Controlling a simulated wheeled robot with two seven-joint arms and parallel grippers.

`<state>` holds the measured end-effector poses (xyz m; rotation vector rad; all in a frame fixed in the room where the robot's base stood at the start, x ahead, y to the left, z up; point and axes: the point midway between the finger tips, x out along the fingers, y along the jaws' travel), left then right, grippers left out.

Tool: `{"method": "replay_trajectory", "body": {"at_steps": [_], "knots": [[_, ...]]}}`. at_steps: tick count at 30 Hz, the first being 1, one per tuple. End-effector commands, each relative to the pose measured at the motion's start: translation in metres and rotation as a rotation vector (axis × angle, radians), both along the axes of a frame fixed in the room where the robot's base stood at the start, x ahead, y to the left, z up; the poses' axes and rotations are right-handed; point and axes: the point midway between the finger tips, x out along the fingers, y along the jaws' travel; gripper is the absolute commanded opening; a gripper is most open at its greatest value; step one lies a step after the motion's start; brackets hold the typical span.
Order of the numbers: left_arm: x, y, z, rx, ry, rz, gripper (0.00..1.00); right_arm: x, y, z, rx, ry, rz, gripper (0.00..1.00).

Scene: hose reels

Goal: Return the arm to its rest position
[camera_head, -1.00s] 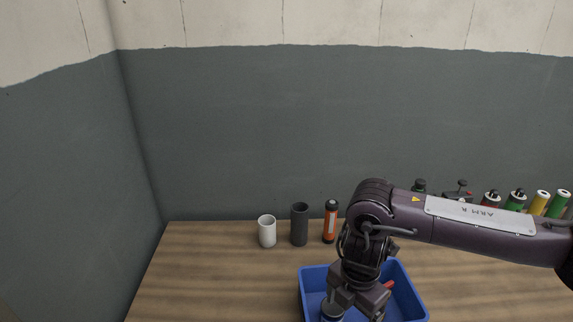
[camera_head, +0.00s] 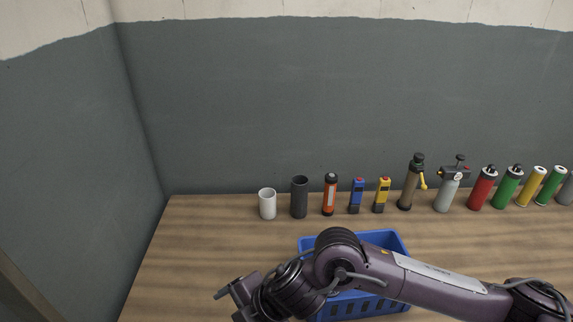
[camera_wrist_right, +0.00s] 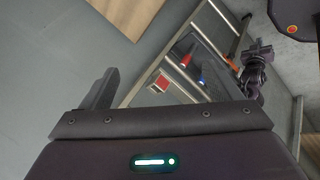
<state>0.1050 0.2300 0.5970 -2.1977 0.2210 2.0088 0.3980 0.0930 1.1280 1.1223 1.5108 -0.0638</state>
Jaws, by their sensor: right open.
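My right arm (camera_head: 430,285) comes in from the right and crosses low in front of the blue crate (camera_head: 397,241), hiding much of it. My right gripper (camera_head: 230,303) is left of the crate, over the front part of the wooden table, pointing left. It is open, and nothing shows between its fingers. In the right wrist view the gripper (camera_wrist_right: 175,90) also looks empty, with a finger clear at the left. My left gripper does not show in the head view.
Along the back of the table (camera_head: 200,250) stand a white cup (camera_head: 267,205), a dark cup (camera_head: 299,198), an orange cylinder (camera_head: 330,195), blue and yellow devices, a brown flask, a grey sprayer (camera_head: 449,188) and several coloured canisters. The table's left part is bare. The wrist view shows a metal frame (camera_wrist_right: 215,40).

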Motion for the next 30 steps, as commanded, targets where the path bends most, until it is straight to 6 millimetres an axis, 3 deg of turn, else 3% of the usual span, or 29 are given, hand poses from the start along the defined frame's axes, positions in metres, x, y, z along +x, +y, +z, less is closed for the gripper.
{"method": "replay_trajectory", "body": {"at_steps": [1,4,7,10,14,19,24,30], "knots": [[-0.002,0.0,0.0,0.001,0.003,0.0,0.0,-0.01,0.021,0.011,0.094,0.005,-0.041,0.84],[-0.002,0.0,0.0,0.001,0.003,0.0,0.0,-0.011,0.044,0.04,0.255,0.007,-0.17,0.84],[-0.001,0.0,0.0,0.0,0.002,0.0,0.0,-0.002,0.046,0.066,0.387,0.027,-0.344,0.84],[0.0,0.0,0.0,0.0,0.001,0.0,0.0,0.014,0.029,0.082,0.479,0.068,-0.552,0.84],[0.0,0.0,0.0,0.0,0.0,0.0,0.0,0.035,-0.019,0.081,0.538,0.151,-0.865,0.84],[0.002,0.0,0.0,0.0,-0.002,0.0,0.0,0.038,-0.11,0.045,0.499,0.297,-1.301,0.84],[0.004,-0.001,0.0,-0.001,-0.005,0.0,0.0,0.009,-0.189,0.003,0.392,0.427,-1.631,0.84],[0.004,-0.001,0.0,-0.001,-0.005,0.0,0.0,-0.034,-0.248,-0.029,0.267,0.537,-1.877,0.84]]}}
